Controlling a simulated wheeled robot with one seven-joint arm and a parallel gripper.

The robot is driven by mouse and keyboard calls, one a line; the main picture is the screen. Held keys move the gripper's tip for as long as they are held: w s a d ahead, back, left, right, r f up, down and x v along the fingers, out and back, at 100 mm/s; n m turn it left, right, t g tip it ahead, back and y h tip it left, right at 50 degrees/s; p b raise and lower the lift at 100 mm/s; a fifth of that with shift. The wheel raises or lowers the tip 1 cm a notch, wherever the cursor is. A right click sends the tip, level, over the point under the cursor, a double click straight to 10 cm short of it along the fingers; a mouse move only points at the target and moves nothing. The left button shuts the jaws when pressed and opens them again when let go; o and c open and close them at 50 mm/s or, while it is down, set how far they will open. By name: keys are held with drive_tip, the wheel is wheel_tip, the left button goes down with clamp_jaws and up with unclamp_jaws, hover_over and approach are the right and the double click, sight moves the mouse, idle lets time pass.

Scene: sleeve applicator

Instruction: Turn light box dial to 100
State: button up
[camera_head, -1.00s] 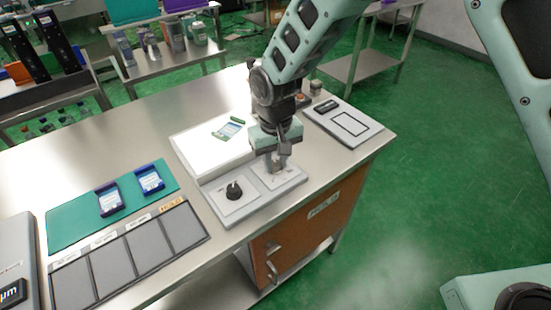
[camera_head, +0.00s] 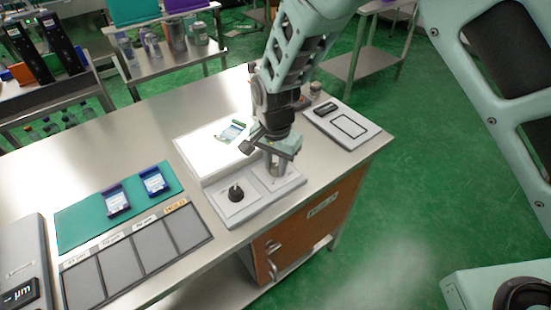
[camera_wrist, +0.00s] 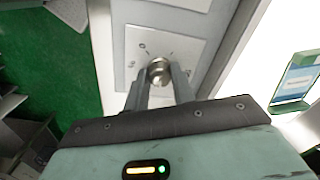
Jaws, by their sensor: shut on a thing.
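The light box (camera_head: 200,148) stands on the steel bench with its white top lit. Its front panel carries a black dial (camera_head: 236,194) on the left and a second control plate on the right. My gripper (camera_head: 273,170) reaches down to this right plate. In the wrist view, my gripper (camera_wrist: 160,88) is shut on a round metal dial (camera_wrist: 159,68), one finger on each side. Small marks ring the dial on its pale plate, but they are too small to read. In the head view the fingers hide most of this dial.
A small green-framed slide (camera_head: 231,131) lies on the lit top. A pale pad with a black square outline (camera_head: 347,124) lies to the right. A teal mat (camera_head: 85,224) with two blue-framed items and a tray of dark compartments (camera_head: 150,245) lie to the left.

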sight(275, 166)
drive_tip(key=m+p, duration=0.1)
drive_tip(key=m, duration=0.1)
drive_tip(key=m+p, duration=0.1)
drive_tip(key=m, duration=0.2)
drive_tip(key=shift+r+m+p, duration=0.2)
drive_tip(key=shift+m+p, duration=0.1)
drive_tip(key=shift+p, duration=0.1)
drive_tip(key=m+p, duration=0.2)
drive_tip(key=m, duration=0.3)
drive_tip(key=shift+w+f+p, duration=0.1)
drive_tip(key=shift+p, duration=0.3)
drive_tip(key=shift+a+m, duration=0.1)
drive_tip(key=shift+m, duration=0.2)
drive_tip(key=o, duration=1)
wheel_tip(275, 166, up, 17)
drive_tip(key=b, duration=0.2)
